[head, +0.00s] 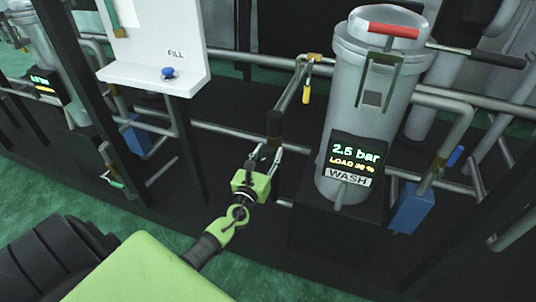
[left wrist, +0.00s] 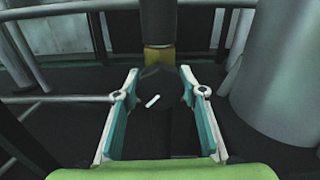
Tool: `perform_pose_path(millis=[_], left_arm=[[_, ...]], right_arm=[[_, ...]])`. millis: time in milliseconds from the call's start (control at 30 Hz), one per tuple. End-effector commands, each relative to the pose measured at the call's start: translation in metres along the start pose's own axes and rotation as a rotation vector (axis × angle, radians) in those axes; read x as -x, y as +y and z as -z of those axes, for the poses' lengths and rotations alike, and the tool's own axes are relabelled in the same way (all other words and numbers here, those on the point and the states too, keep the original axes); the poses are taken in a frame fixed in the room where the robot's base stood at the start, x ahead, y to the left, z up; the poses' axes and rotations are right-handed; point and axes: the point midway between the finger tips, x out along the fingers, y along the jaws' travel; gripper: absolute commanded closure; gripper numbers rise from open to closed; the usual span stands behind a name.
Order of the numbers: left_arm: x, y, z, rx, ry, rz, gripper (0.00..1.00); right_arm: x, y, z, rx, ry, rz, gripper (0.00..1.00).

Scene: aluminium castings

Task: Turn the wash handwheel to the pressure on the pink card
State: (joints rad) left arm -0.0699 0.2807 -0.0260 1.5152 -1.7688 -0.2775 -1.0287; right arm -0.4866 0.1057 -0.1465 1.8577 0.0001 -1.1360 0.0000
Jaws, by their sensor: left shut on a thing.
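The wash handwheel (left wrist: 160,84) is a dark knob with a short white tilted mark, below a yellowish collar (left wrist: 159,57) in the left wrist view. My left gripper (left wrist: 159,76) has its two teal-lined fingers on either side of it, shut on it. In the head view this gripper (head: 265,150) is at the dark lower end of a pipe, left of the wash vessel. The wash display (head: 357,153) on the grey vessel (head: 365,105) reads 2.5 bar, with a load percentage in yellow below. The WASH label (head: 348,178) sits under it. I see no pink card. My right gripper is not in view.
A white panel marked FILL with a blue button (head: 168,73) stands at upper left. Pipes (head: 240,131) run behind my left gripper. A yellow-handled valve (head: 306,92) hangs above it. A blue box (head: 410,207) stands right of the vessel.

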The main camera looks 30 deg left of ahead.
Motion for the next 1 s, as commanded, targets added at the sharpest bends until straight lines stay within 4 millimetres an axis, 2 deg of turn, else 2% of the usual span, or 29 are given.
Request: perform_pose_path(millis=[67,267,400,833,1000], left_arm=[[0.000,0.000,0.002,0.036,0.000,0.001,0.83],[0.000,0.000,0.003,0.179,0.000,0.001,0.83],[0.000,0.000,0.003,0.309,0.000,0.002,0.83],[0.000,0.001,0.002,0.721,-0.001,0.001,0.83],[0.000,0.001,0.002,0.883,-0.001,0.000,0.83]], right_arm=[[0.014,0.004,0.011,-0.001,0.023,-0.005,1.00],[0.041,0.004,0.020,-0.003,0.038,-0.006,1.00],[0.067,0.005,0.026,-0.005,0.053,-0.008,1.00],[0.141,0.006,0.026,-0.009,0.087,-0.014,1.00],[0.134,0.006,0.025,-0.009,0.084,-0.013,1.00]])
